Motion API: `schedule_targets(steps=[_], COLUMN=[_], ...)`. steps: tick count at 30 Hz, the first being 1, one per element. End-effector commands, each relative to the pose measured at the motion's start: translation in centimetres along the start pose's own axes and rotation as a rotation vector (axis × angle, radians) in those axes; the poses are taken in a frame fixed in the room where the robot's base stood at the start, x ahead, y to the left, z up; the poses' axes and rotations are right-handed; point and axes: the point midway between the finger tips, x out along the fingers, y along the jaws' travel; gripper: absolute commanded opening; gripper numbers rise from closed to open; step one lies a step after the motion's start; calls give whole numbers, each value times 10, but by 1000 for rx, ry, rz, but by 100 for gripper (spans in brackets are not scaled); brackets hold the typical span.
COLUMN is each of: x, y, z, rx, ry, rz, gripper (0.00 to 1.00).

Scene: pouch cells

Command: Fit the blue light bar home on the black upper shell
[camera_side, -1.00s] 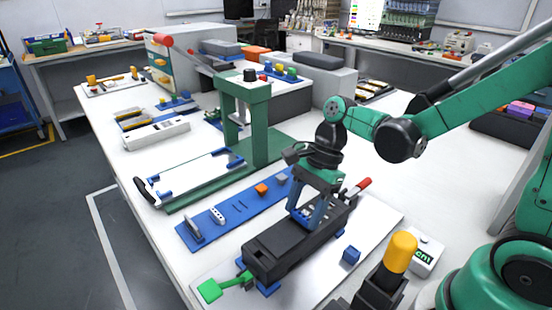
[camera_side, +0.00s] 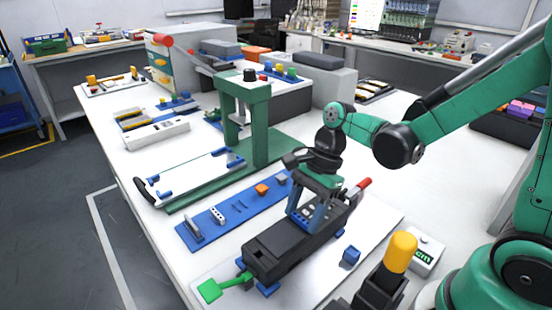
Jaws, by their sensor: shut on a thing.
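The black upper shell (camera_side: 277,250) is a long dark body lying diagonally on a white board at the front of the table. My gripper (camera_side: 307,219) points down over the middle of the shell, with its bluish fingers at the shell's top. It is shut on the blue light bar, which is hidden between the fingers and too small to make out. I cannot tell whether the bar touches the shell or how it sits on it.
A green clamp (camera_side: 212,289) is at the shell's near end and a red-tipped handle (camera_side: 362,185) at its far end. A small blue block (camera_side: 350,256) lies to the right. A blue parts strip (camera_side: 213,232) and a green press (camera_side: 257,130) stand behind, left.

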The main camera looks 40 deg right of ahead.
Motion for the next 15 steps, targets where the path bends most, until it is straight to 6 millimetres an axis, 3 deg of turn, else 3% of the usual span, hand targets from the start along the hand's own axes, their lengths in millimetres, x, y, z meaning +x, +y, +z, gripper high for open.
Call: schedule_targets(steps=[15], x=[-8], y=[0], z=[4], rx=[0], ry=[0], rz=[0], gripper=[8])
